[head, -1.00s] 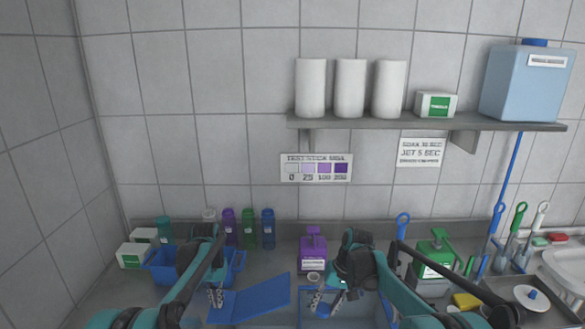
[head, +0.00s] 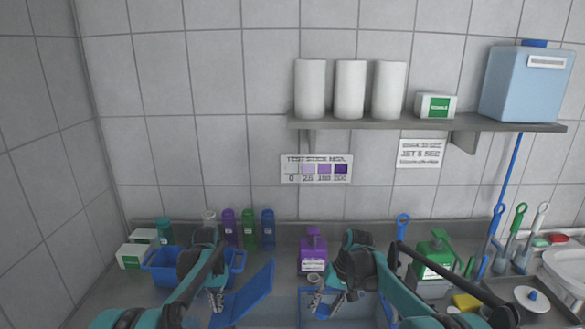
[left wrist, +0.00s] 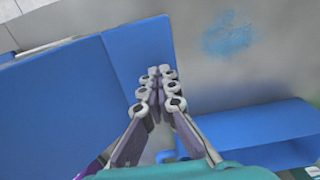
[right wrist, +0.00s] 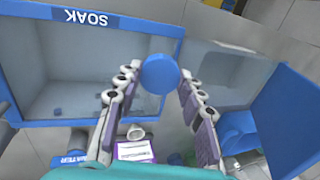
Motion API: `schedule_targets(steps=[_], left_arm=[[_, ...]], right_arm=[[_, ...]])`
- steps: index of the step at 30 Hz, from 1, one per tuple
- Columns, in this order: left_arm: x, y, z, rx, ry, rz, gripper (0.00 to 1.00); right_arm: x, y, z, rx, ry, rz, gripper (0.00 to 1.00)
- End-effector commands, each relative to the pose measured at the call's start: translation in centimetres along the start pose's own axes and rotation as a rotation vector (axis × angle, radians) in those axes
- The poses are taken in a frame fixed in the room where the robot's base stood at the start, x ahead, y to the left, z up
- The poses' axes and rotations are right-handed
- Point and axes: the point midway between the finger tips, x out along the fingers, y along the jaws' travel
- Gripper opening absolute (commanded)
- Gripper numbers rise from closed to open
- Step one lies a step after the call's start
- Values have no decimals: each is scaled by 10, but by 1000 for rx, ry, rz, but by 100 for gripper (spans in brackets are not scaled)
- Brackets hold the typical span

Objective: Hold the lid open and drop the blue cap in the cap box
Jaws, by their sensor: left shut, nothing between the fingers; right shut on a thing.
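The blue lid (head: 252,290) stands tilted up beside my left gripper (head: 218,303), which is shut and empty. In the left wrist view a blue panel (left wrist: 140,50) rises just beside its closed fingertips (left wrist: 162,88); I cannot tell whether they touch. My right gripper (head: 325,302) is shut on the blue cap (right wrist: 160,74), held between its fingertips. The cap box (right wrist: 222,75), a grey open-topped box, lies to the right of the cap in the right wrist view, with the raised lid (right wrist: 288,115) beyond it. The cap is apart from the box.
A blue-rimmed soak tank (right wrist: 100,70) lies to the left of the cap in the right wrist view. A purple bottle (head: 313,252) stands behind the grippers, and a blue basket (head: 160,268) at the left. A green jug (head: 435,255) stands at the right.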

Motion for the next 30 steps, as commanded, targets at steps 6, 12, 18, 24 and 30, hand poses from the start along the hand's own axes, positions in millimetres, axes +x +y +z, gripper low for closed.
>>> schedule_targets(steps=[6,12,18,24,30], left_arm=[[3,0,0,0,0,0,0],[2,0,0,0,0,0,0],[2,0,0,0,0,0,0],[2,0,0,0,0,0,0],[2,0,0,0,0,0,0]], right_arm=[[1,-2,0,-1,0,0,30],[5,-12,0,-1,-1,0,30],[10,-24,0,-1,-1,0,30],[15,-36,0,-1,-1,0,30],[20,-47,0,-1,0,0,30]])
